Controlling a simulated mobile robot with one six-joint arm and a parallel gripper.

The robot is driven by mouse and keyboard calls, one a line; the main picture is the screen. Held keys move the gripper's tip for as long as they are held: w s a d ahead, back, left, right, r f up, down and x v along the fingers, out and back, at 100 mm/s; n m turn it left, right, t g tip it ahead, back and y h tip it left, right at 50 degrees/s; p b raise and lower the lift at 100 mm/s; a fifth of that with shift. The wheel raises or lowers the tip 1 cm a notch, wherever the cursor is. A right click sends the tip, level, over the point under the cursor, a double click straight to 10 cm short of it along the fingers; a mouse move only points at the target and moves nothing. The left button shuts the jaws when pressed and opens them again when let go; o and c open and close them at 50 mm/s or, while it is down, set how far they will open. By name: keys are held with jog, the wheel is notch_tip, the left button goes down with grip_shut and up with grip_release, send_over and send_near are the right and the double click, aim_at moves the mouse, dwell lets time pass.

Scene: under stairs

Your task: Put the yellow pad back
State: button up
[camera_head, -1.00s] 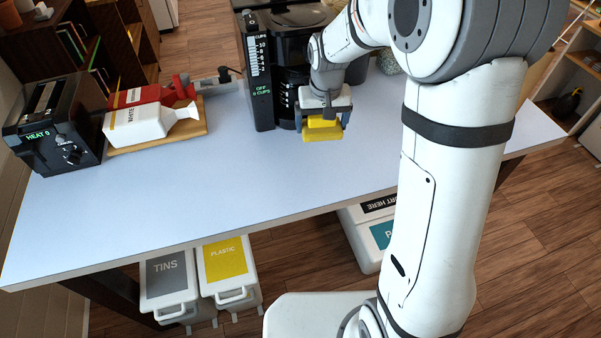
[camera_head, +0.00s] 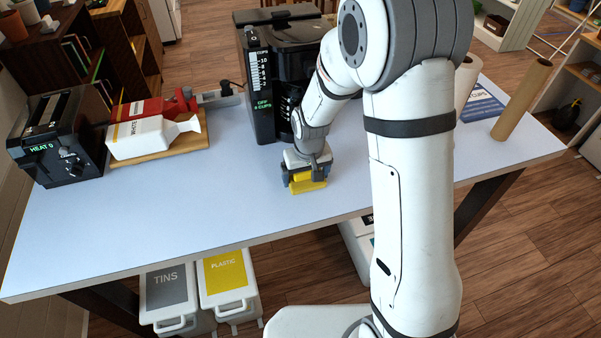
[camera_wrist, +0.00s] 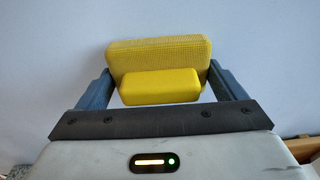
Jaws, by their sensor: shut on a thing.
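The yellow pad (camera_head: 309,184) is a small yellow block with a wider, textured part and a smooth raised grip. My gripper (camera_head: 304,179) is shut on it, over the pale tabletop in front of the black coffee maker. In the wrist view the pad (camera_wrist: 158,53) sits between the two blue-grey fingers of my gripper (camera_wrist: 160,85), with its wide part away from the palm. The pad is low near the table; I cannot tell whether it touches the surface.
The coffee maker (camera_head: 258,90) stands behind my gripper. A cardboard roll (camera_head: 522,100) and a blue book (camera_head: 480,103) are at right. The front middle tabletop is clear.

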aim_at(308, 181)
jog(key=shift+f, duration=0.15)
jog(key=o, duration=0.7)
notch_tip(308, 181, up, 12)
jog(key=s+b, duration=0.1)
jog(key=s, duration=0.1)
jog(key=shift+s+d+r+m+t, duration=0.3)
jog(key=shift+s+d+r+m, duration=0.25)
jog(key=shift+s+d+r, duration=1.5)
jog(key=shift+s+d+r+m+t, duration=0.3)
jog(key=shift+s+d+r+m, duration=0.35)
jog(key=shift+s+d, duration=2.45)
jog(key=shift+s+d+r+m+t, duration=0.35)
jog(key=shift+s+d+r, duration=1.1)
jog(key=shift+s, duration=2.45)
